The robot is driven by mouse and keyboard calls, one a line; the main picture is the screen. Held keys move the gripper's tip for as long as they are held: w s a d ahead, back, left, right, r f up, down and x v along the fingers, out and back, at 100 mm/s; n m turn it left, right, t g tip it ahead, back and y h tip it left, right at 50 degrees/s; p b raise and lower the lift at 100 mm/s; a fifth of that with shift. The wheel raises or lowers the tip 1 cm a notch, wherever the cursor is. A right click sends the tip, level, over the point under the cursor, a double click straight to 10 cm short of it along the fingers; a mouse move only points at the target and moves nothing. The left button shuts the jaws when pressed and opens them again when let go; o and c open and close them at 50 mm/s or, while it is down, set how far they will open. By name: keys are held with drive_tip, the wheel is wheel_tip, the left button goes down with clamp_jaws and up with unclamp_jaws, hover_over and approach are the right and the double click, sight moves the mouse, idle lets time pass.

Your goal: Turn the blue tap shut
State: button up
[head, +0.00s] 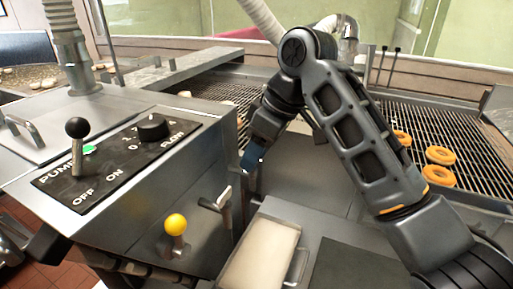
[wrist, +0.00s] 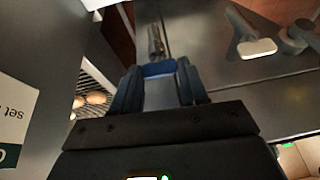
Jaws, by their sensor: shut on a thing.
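The blue tap handle (wrist: 159,69) lies crosswise between my fingertips in the wrist view, with a metal valve body (wrist: 156,42) just beyond it. My gripper (wrist: 158,84) is shut on this handle, one dark finger at each end. In the head view my gripper (head: 254,157) reaches down by the right side of the steel cabinet, where a small blue patch shows at the fingertips. The arm and fingers hide most of the tap there, so I cannot tell how far it is turned.
A bare metal handle (head: 216,201) and a yellow knob (head: 176,224) stick out from the cabinet (head: 130,210) close by. The pump panel (head: 115,160) with a black-knobbed lever is on top. A white tray (head: 262,255) stands in front; doughnuts (head: 439,176) lie on the right-hand rack.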

drive_tip(key=o, duration=1)
drive_tip(key=shift+o, duration=0.2)
drive_tip(key=v, duration=0.7)
drive_tip(key=shift+r, duration=0.35)
drive_tip(key=shift+s+d, duration=0.15)
drive_tip(key=shift+d, duration=0.05)
